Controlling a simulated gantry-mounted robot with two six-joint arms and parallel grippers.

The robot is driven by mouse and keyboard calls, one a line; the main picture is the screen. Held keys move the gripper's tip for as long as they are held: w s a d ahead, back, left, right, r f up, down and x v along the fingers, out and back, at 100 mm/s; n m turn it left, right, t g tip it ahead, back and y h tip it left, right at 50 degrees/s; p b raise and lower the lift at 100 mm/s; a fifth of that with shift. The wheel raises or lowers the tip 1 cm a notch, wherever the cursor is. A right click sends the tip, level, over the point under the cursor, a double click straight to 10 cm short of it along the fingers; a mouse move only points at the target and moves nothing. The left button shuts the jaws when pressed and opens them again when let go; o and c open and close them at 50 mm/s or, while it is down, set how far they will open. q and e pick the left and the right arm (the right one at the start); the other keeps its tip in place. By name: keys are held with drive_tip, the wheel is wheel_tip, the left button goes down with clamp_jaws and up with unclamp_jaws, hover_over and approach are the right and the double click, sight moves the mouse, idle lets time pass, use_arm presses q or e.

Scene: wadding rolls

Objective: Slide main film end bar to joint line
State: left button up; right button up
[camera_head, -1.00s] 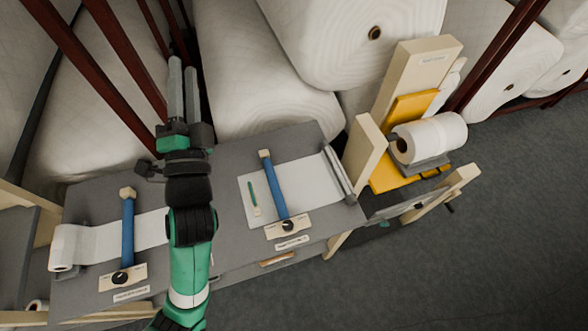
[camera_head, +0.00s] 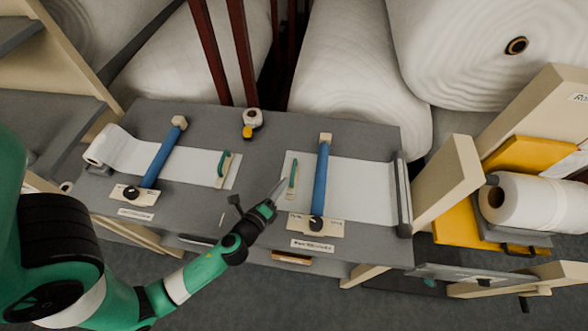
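Two white film sheets lie on the grey bench, the left film (camera_head: 185,161) and the right film (camera_head: 360,188). A pale end bar with a green handle (camera_head: 223,168) lies across the right end of the left film. Another bar with a green handle (camera_head: 292,178) lies at the left end of the right film. I cannot read which film is the main one. My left gripper (camera_head: 279,187) is just left of the right film's bar, its fingers pointing up and right. They overlap in view, so their opening is unclear. I see nothing held. My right gripper is out of view.
Blue bars (camera_head: 160,157) and (camera_head: 320,178) cross the films, each with a black knob at its front. A small roll with a yellow part (camera_head: 252,119) stands at the back. A white roll (camera_head: 530,203) sits on a yellow stand at right. Grey bench shows between the films.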

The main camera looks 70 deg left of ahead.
sight(293, 168)
use_arm(q)
drive_tip(key=x, duration=0.8)
drive_tip(key=shift+w+a, duration=0.1)
drive_tip(key=shift+w, duration=0.15)
clamp_jaws()
idle(0.9)
